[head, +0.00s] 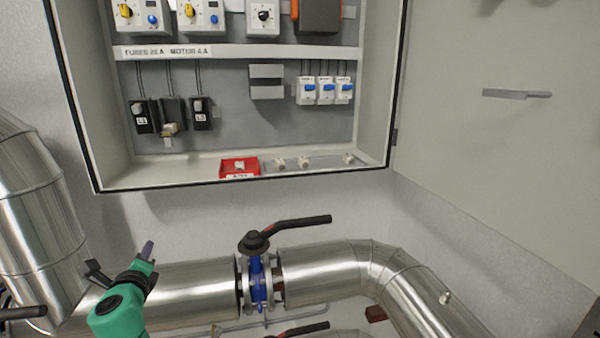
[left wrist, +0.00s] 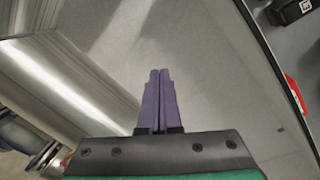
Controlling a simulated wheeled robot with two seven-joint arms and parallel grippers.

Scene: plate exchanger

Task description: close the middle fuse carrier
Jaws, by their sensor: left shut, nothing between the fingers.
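The middle fuse carrier (head: 170,129) hangs tilted outward and down from its black holder (head: 173,110) in the open cabinet, its light tan part low and forward. The left fuse carrier L1 (head: 140,115) and right carrier L3 (head: 201,114) stand upright beside it. My left gripper (head: 148,248) is below the cabinet, in front of the steel pipe, well apart from the fuses. Its purple fingers (left wrist: 158,100) are together and empty in the left wrist view. My right gripper is not clearly in view.
A red tray (head: 240,174) and several loose pale fuses (head: 304,163) lie along the cabinet floor edge. The cabinet door (head: 480,150) stands open at right. Below are steel pipes (head: 200,298) and a blue valve (head: 258,282) with a black handle (head: 300,223).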

